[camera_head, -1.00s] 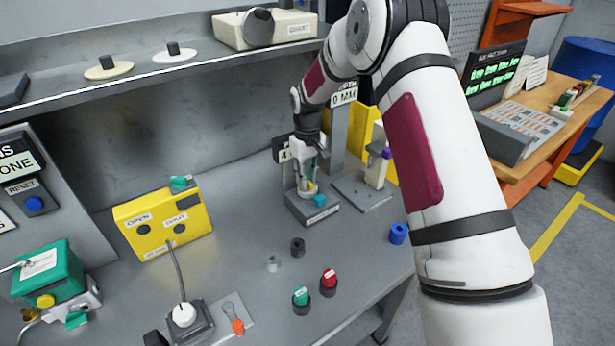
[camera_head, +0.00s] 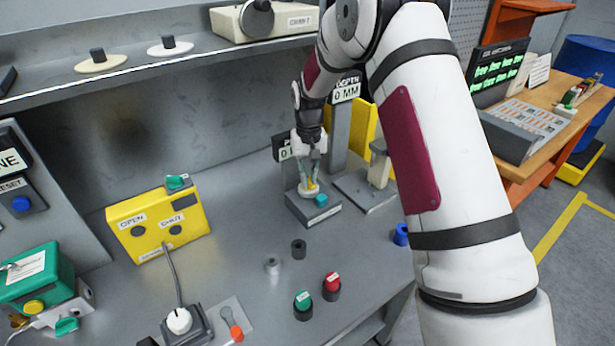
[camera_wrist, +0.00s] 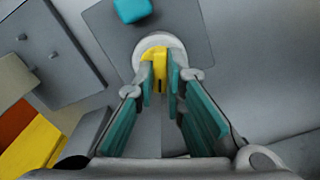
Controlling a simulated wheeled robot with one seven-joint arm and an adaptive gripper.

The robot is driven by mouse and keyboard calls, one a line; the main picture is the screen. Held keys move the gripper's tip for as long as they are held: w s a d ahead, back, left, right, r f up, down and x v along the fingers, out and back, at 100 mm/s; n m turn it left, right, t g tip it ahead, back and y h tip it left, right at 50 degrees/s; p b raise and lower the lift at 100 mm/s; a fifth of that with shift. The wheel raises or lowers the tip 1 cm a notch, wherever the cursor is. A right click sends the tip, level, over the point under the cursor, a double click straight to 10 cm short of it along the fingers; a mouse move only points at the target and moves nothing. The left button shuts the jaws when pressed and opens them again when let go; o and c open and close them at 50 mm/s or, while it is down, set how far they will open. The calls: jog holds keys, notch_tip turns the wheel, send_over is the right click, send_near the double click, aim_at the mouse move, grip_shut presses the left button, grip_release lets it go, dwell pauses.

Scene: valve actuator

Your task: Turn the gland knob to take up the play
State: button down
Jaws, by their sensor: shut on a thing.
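The gland knob, a small yellow piece (camera_wrist: 157,65) on a round white collar (camera_wrist: 151,41), sits between my gripper's teal-padded fingers in the wrist view. My gripper (camera_wrist: 160,84) is shut on it from above. In the head view my gripper (camera_head: 312,180) points down over the grey block (camera_head: 315,213) that carries the knob. The fingers hide much of the knob there. A teal button (camera_head: 321,200) is on the block's top beside the collar. A small display (camera_head: 283,148) stands behind the block, partly hidden by my arm; its visible part appears to start with 0.
A grey stand (camera_head: 379,165) is just right of the block. A yellow OPEN/SHUT box (camera_head: 158,222) is left. Green (camera_head: 303,300) and red (camera_head: 332,283) knobs stand in front.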

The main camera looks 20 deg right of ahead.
jog(key=m+b, duration=0.1)
jog(key=m, duration=0.2)
jog(key=shift+m, duration=0.4)
jog(key=m+b, duration=0.1)
jog(key=m, duration=0.2)
jog(key=shift+m, duration=0.3)
jog(key=m+b, duration=0.1)
jog(key=m, duration=0.2)
jog(key=shift+m, duration=0.3)
jog(key=shift+m+b, duration=0.3)
jog(key=shift+m, duration=1.6)
jog(key=c, duration=1.7)
grip_release()
jog(key=shift+o, duration=0.2)
